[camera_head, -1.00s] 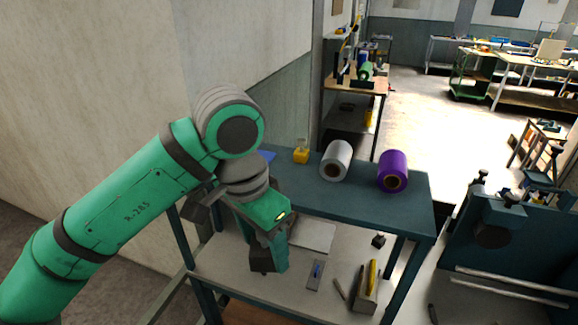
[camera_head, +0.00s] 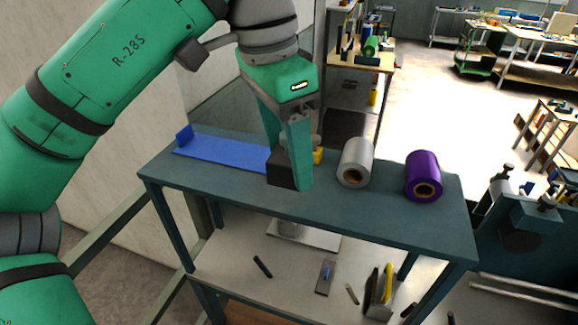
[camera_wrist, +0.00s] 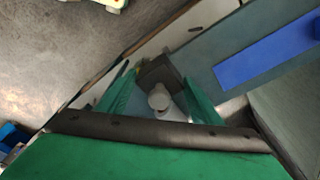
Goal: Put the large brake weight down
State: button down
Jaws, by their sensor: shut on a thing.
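The large brake weight is a dark block (camera_head: 283,172) between the fingers of my gripper (camera_head: 291,178). In the head view it shows against the blue-grey top of the workbench (camera_head: 240,190), between a blue strip (camera_head: 225,150) and a silver roll (camera_head: 355,163). I cannot tell whether its underside touches the bench. In the wrist view the block (camera_wrist: 158,71) has a pale round knob (camera_wrist: 158,97) and sits between the two green fingers. My gripper is shut on it and points down. The fingers hide part of the block.
A purple roll (camera_head: 423,175) stands right of the silver roll. A yellow item (camera_head: 317,156) is partly hidden behind my gripper. The lower shelf (camera_head: 225,255) holds several small tools. The bench top in front of the rolls is clear.

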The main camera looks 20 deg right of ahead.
jog(key=w+d+f, duration=0.1)
jog(key=w+f, duration=0.1)
jog(key=w, duration=0.1)
jog(key=w+d+f, duration=0.1)
jog(key=w+f, duration=0.1)
jog(key=f, duration=0.1)
jog(key=w+d+f, duration=0.1)
jog(key=w+f, duration=0.1)
jog(key=w, duration=0.1)
jog(key=shift+w+f, duration=0.15)
jog(key=shift+w, duration=0.15)
jog(key=shift+w+d+f, duration=0.1)
jog(key=shift+w+f, duration=0.1)
jog(key=shift+f, duration=0.8)
jog(key=shift+w+f, duration=0.2)
jog(key=shift+f, duration=0.75)
jog(key=shift+f, duration=0.15)
jog(key=c, duration=0.6)
grip_release()
jog(key=shift+o, duration=0.2)
